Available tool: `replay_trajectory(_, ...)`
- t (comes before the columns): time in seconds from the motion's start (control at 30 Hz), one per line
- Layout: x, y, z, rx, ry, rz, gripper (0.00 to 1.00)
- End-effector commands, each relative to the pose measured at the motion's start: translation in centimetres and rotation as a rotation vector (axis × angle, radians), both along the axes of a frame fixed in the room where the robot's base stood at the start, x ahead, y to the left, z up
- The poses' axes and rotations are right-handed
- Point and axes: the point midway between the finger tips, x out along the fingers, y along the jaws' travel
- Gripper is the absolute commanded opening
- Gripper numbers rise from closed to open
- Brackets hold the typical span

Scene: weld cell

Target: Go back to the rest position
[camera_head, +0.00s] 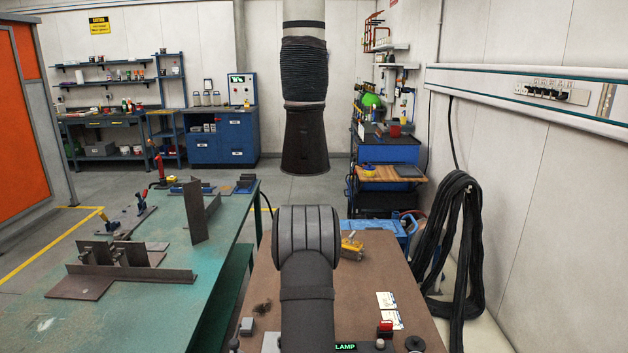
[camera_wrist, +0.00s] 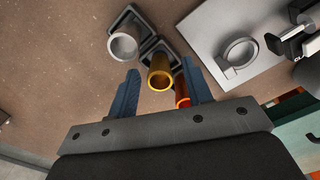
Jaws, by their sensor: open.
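My gripper (camera_wrist: 160,68) shows in the wrist view with its two blue fingers apart. A gold hollow cylinder (camera_wrist: 160,78) and part of an orange-red one (camera_wrist: 182,92) appear between the fingers in the picture. I cannot tell how far they are from the fingers, and neither finger visibly grips them. A pale grey cylinder (camera_wrist: 123,46) in a dark square holder stands just left of the gold one. In the head view my arm rises in the lower middle, and my gripper is hidden there.
A brown bench top (camera_head: 375,270) lies around my arm, with a yellow item (camera_head: 351,246) and white cards (camera_head: 388,301) on it. A green welding table (camera_head: 120,303) with steel plates stands at left. A dark sleeved duct (camera_head: 305,140) hangs above. Black cables (camera_head: 437,240) hang at right.

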Motion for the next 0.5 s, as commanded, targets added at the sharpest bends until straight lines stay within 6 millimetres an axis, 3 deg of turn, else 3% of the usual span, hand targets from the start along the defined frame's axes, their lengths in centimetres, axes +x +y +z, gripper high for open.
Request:
replay_trajectory(0.03,0.2,0.0,1.2,0.001,-0.007,0.0,0.46)
replay_trajectory(0.2,0.1,0.0,2.7,0.0,-0.004,0.0,0.46)
replay_trajectory(0.5,0.1,0.0,3.2,0.0,-0.004,0.0,0.46)
